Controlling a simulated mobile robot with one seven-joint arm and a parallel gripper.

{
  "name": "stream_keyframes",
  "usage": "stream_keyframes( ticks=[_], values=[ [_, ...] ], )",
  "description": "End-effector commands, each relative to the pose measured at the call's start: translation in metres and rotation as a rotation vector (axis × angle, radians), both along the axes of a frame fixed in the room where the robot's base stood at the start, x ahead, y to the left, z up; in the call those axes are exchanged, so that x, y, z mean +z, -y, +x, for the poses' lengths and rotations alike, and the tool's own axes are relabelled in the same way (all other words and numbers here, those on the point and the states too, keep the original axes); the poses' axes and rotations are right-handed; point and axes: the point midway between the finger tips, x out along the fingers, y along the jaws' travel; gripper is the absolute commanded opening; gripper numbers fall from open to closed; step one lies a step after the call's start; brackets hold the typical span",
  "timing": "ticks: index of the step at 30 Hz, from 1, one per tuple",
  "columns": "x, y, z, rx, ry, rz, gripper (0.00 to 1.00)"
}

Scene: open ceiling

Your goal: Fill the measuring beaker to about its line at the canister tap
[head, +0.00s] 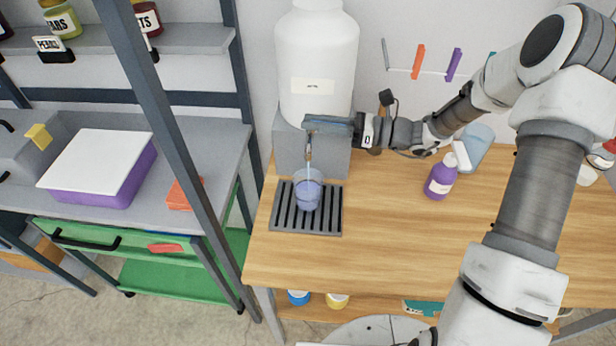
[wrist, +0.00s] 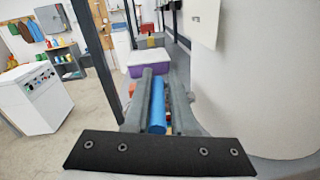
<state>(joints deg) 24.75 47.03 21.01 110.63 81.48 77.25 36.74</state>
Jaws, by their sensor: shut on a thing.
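The clear measuring beaker (head: 308,190) stands upright on the dark slatted drip tray (head: 336,222). A thin pale stream seems to fall into it from the tap, and bluish liquid shows inside. The level against its line cannot be told. The large white canister (head: 318,50) sits above on a grey block (head: 337,163); its pale wall fills the right of the wrist view (wrist: 250,90). My gripper (head: 328,125) is at the canister's front, above the beaker. It is shut on the blue tap handle (wrist: 157,108), seen between the fingers; the tap is mostly hidden in the head view.
A purple bottle (head: 440,178) stands on the wooden bench (head: 390,240), right of the tray. A blue-tinted container (head: 478,140) is behind it. A shelf post (head: 165,110) rises on the left, by a purple box with a white lid (head: 95,165). The bench front is clear.

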Motion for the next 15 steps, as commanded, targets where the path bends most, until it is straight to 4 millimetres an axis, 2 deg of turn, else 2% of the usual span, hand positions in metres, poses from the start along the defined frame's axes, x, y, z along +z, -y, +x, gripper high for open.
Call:
stream_keyframes(
  ticks=[9, 15],
  values=[
    [-0.0015, -0.0016, -0.0041, 0.019, -0.005, 0.001, 0.0],
    [-0.0009, -0.0016, -0.002, 0.121, -0.004, 0.003, 0.0]
  ],
)
